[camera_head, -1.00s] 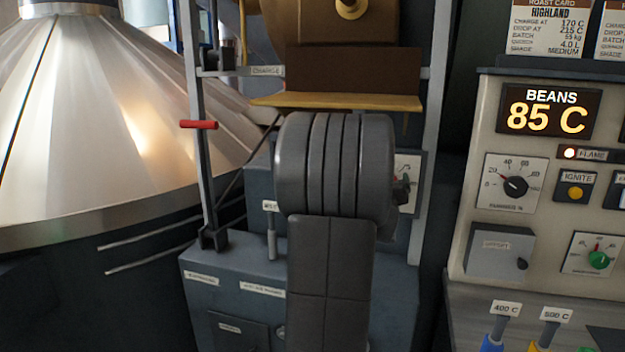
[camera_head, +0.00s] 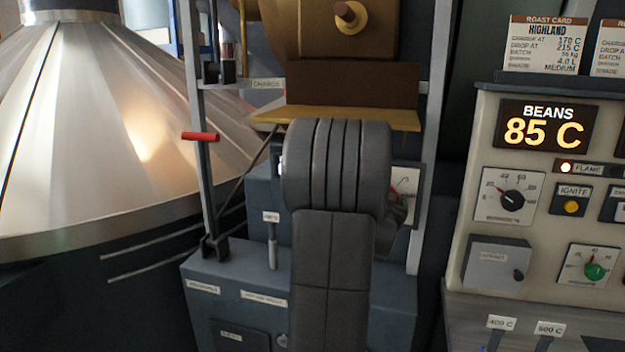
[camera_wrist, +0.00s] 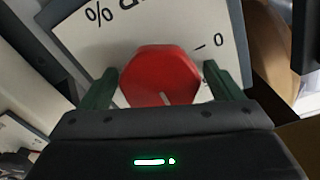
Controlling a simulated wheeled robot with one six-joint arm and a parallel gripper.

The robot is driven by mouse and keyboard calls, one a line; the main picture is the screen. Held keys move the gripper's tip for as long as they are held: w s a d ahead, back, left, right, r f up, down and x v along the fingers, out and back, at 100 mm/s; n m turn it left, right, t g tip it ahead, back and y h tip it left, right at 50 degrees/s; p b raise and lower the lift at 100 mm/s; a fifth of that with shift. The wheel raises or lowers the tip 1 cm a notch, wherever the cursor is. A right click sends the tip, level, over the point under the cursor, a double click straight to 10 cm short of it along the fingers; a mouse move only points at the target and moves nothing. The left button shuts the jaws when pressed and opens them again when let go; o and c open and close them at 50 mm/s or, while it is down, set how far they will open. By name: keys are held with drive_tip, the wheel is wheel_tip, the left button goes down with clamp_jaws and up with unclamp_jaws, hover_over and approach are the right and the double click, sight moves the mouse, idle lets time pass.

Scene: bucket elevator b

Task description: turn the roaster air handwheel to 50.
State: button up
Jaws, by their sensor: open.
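A red six-sided handwheel (camera_wrist: 160,78) sits on a white, dark-framed plate (camera_wrist: 205,25) in the wrist view. The plate carries a "0", a tick mark and a "%" sign, upside down here; its name is cut off. A pale mark shows on the wheel's edge nearest my gripper. My gripper (camera_wrist: 162,85) is open, with one green finger on either side of the wheel. I cannot tell whether the fingers touch it. In the head view my arm covers most of the dial plate (camera_head: 407,179) and hides the wheel.
A control panel stands at the right with a "BEANS 85 C" display (camera_head: 542,127), a black-knobbed dial (camera_head: 508,195) and a green knob (camera_head: 595,271). A red lever handle (camera_head: 201,136) sticks out left of my arm. A large metal cone (camera_head: 95,140) fills the left.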

drive_tip(key=m+p, duration=0.2)
drive_tip(key=shift+r+m+p, duration=0.15)
drive_tip(key=shift+m+p, duration=0.2)
drive_tip(key=shift+m, duration=0.05)
drive_tip(key=shift+m+p, duration=0.45)
drive_tip(key=shift+m, duration=0.05)
drive_tip(key=shift+s, duration=0.1)
